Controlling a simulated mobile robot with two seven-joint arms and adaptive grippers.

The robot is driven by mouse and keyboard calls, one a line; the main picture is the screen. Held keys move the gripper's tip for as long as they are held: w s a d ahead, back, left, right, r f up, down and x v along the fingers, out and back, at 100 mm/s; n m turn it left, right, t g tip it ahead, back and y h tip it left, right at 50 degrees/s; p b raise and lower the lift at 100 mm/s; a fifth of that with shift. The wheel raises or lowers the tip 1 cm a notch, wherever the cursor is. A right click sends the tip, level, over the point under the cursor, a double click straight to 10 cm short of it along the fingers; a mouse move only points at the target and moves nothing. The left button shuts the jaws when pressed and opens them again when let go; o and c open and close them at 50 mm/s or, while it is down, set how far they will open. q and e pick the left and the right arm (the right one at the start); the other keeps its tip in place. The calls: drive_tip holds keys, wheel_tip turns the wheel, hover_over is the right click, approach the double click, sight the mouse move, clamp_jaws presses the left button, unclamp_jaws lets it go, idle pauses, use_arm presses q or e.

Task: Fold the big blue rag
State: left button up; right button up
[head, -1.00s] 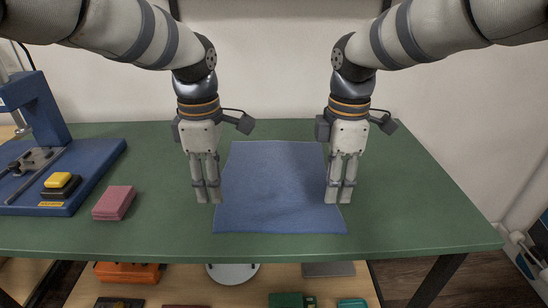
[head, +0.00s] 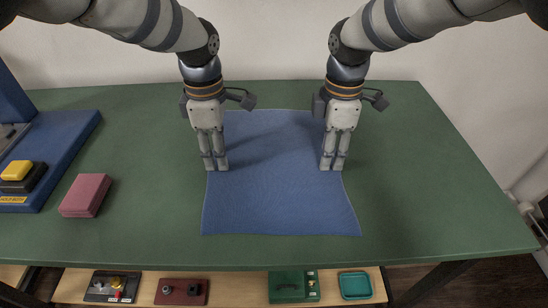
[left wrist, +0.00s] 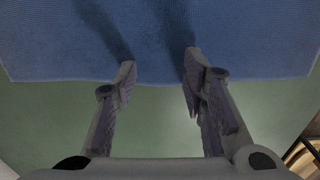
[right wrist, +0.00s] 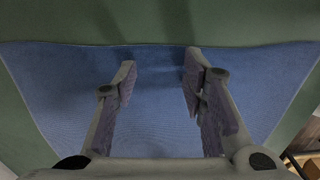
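The big blue rag (head: 280,205) lies flat and spread out on the green table, with no fold visible. My left gripper (head: 217,169) points down at the rag's left edge, its fingers apart and empty. In the left wrist view, its fingertips (left wrist: 160,66) reach over a border of the rag (left wrist: 240,40). My right gripper (head: 332,168) points down at the rag's right edge, also open and empty. In the right wrist view, its fingertips (right wrist: 158,65) show over the rag (right wrist: 60,75). I cannot tell whether either gripper touches the cloth.
A pink block (head: 85,195) sits on the green table (head: 440,190) left of the rag. A blue stand (head: 65,150) with a yellow-and-black block (head: 22,177) is at the far left. The table right of the rag is clear. A lower shelf (head: 235,290) holds several items.

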use_arm(q)
drive_tip(key=shift+f, duration=0.6)
use_arm(e)
drive_tip(key=shift+f, duration=0.6)
use_arm(q)
drive_tip(key=shift+r, duration=0.25)
drive_tip(key=shift+c, duration=1.1)
use_arm(e)
drive_tip(key=shift+r, duration=0.25)
drive_tip(key=shift+c, duration=1.1)
use_arm(q)
drive_tip(key=shift+s, duration=0.1)
drive_tip(key=shift+c, duration=1.1)
use_arm(e)
drive_tip(key=shift+s, duration=0.1)
drive_tip(key=shift+c, duration=1.1)
use_arm(q)
drive_tip(key=shift+f, duration=0.15)
drive_tip(key=c, duration=0.5)
use_arm(e)
drive_tip(key=shift+f, duration=0.15)
drive_tip(key=c, duration=0.5)
use_arm(q)
drive_tip(key=shift+f, duration=0.1)
clamp_jaws()
use_arm(e)
drive_tip(key=shift+f, duration=0.1)
clamp_jaws()
